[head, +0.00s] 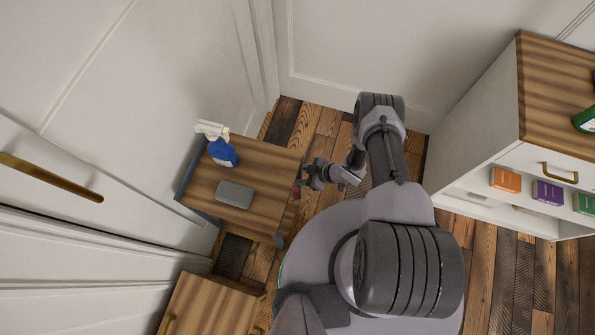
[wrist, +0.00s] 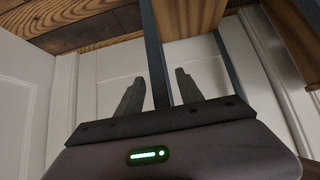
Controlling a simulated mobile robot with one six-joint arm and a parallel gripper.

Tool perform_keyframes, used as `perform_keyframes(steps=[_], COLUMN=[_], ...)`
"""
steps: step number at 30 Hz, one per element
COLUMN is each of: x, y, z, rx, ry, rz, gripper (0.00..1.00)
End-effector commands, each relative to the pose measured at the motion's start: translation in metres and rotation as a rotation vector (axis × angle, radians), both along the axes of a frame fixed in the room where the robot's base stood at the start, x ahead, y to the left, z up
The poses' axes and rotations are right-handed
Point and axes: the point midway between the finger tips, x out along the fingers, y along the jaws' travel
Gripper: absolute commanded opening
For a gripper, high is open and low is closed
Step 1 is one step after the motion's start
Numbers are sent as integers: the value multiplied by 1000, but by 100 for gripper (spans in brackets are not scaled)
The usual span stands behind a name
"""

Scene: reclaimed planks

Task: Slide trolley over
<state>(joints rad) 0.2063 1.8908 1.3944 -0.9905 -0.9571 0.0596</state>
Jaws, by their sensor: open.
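The trolley (head: 268,168) has a wooden top and a dark blue-grey frame, and stands left of centre in the head view. A blue spray bottle with a white head (head: 222,150) and a grey box (head: 235,194) are on its top. My gripper (head: 309,178) is at the trolley's right side. In the wrist view my gripper (wrist: 157,82) is open, with a dark upright bar of the trolley (wrist: 153,45) showing between its two fingers. The fingers are not shut on it, and I cannot tell whether either touches it.
Another wooden-topped unit (head: 205,303) is at lower left. White walls (head: 350,45) close the back and left. Some plank floor (head: 312,125) is bare behind my gripper.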

Motion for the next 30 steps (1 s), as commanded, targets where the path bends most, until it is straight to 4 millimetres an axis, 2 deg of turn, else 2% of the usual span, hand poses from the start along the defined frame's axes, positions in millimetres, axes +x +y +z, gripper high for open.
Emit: perform_keyframes(steps=[3, 12, 14, 19, 20, 30], x=[3, 3, 3, 3, 3, 3], y=[6, 7, 7, 7, 7, 7], z=[-7, -7, -7, -7, -7, -7], rx=[0, 0, 0, 0, 0, 0], ry=[-1, 0, 0, 0, 0, -1], rz=[1, 0, 0, 0, 0, -1], gripper=[44, 44, 36, 2, 0, 0])
